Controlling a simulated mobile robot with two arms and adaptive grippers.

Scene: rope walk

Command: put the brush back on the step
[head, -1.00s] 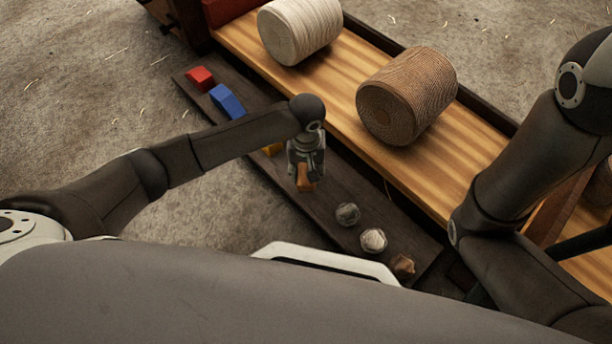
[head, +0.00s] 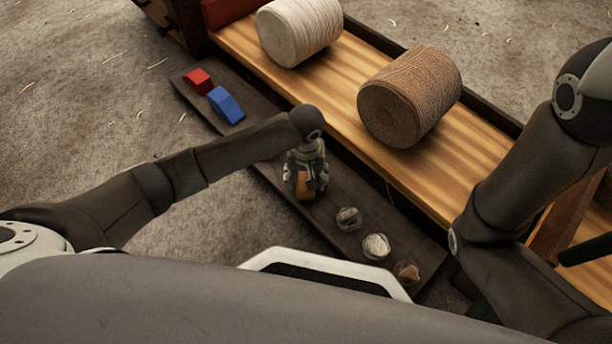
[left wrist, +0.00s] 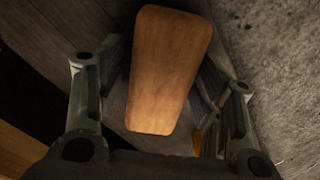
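The brush (head: 304,186) shows as an orange-brown wooden block at the dark step (head: 332,206), below my left gripper (head: 306,188). In the left wrist view the brush (left wrist: 168,70) lies between the two spread fingers, with gaps visible on both sides. My left gripper (left wrist: 160,115) is open around it. The brush appears to rest on the step, but its underside is hidden. My right arm comes in at the right of the head view; its gripper is out of frame.
A red block (head: 198,81) and a blue block (head: 226,105) lie on the step's far end. Several small wads, including a white one (head: 376,246), lie toward its near end. A white spool (head: 299,30) and a brown rope spool (head: 409,97) sit on the light bench (head: 342,92).

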